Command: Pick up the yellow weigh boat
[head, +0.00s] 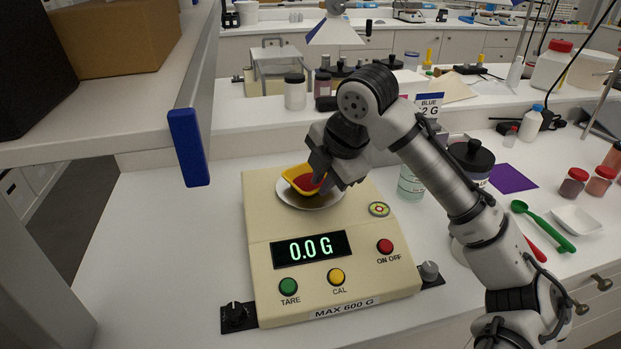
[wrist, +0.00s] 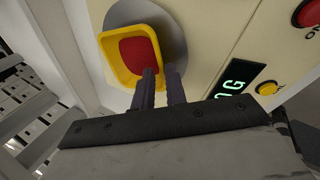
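The yellow weigh boat (head: 293,186) holds red powder and is over the round metal pan (head: 328,200) of the beige balance (head: 262,222). The boat looks slightly tilted, and a darker patch shows on the pan below it. Whether it is clear of the pan is hard to tell. My gripper (head: 322,182) is at the boat's right side. In the wrist view, the two dark fingers of my gripper (wrist: 161,86) are close together, one inside and one outside the wall of the boat (wrist: 110,64). They look shut on that wall. The display (head: 312,249) reads 0.0 G.
A shelf with a blue end bracket (head: 188,147) stands at the left. Right of the balance are a dark-lidded jar (head: 472,155), a purple sheet (head: 512,178), a green spoon (head: 545,226), a white dish (head: 577,220) and red-lidded jars (head: 573,183). The counter left of the balance is bare.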

